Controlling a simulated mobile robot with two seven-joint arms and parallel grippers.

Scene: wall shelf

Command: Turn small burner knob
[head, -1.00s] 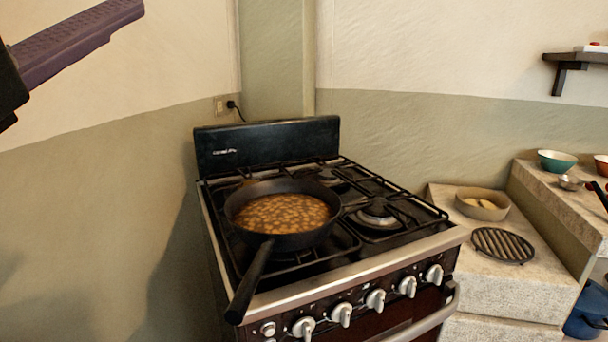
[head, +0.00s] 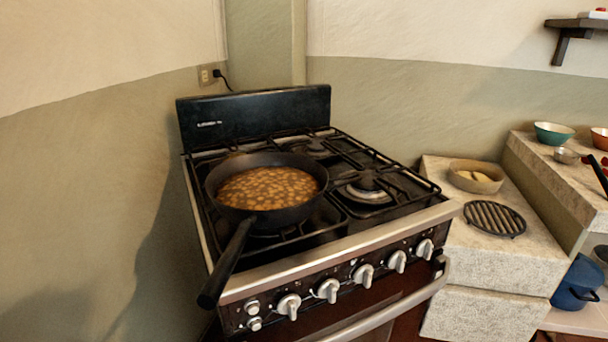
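The stove (head: 330,250) stands in the middle of the head view, with a row of several silver knobs on its dark front panel. A bare burner (head: 366,190) shows at the front right, and another burner (head: 316,147) at the back. Neither of my grippers is in view.
A black pan (head: 266,190) of beans sits on the front left grate, its handle (head: 226,265) reaching past the stove's front edge. An oven handle (head: 390,308) runs below the knobs. A stone counter (head: 500,255) on the right holds a bowl (head: 476,178) and a round grate (head: 495,218).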

